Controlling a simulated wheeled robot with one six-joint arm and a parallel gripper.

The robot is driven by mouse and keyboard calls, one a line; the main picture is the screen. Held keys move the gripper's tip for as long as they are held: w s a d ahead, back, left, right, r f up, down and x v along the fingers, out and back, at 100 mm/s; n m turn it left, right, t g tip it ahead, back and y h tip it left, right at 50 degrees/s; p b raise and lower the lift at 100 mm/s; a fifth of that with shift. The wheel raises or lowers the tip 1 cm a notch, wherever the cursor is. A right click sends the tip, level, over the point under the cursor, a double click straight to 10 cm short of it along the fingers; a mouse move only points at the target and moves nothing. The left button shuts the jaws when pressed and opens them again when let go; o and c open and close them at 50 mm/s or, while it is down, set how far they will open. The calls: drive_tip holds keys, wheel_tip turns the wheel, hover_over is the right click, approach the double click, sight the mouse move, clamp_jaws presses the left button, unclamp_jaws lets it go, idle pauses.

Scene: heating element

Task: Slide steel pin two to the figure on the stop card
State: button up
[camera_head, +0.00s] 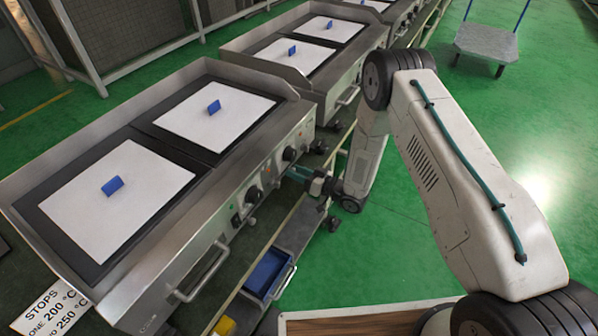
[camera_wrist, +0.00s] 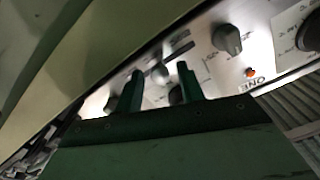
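The stop card (camera_head: 52,308) lies at the lower left in the head view. It reads STOPS, ONE 200 °C, and a partly cut-off second line, 250 °C. My gripper (camera_head: 299,174) is at the front panel of the near griddle (camera_head: 262,172). In the wrist view its two green fingers (camera_wrist: 160,70) stand apart. A small grey metal piece (camera_wrist: 159,74) shows between them; I cannot tell whether it is steel pin two or whether the fingers touch it. The panel's upside-down label ONE (camera_wrist: 252,83) sits to the right, by an orange lamp (camera_wrist: 250,72).
A grey knob (camera_wrist: 227,39) and a dark knob (camera_wrist: 177,95) are close to the fingers. Two white plates with blue pieces (camera_head: 213,107) (camera_head: 112,186) lie on the griddle. A blue drawer bin (camera_head: 268,272) sits below the panel.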

drive_tip(key=v, duration=0.7)
drive_tip(key=shift+s+d, duration=0.25)
drive_tip(key=shift+d, duration=0.1)
idle(0.4)
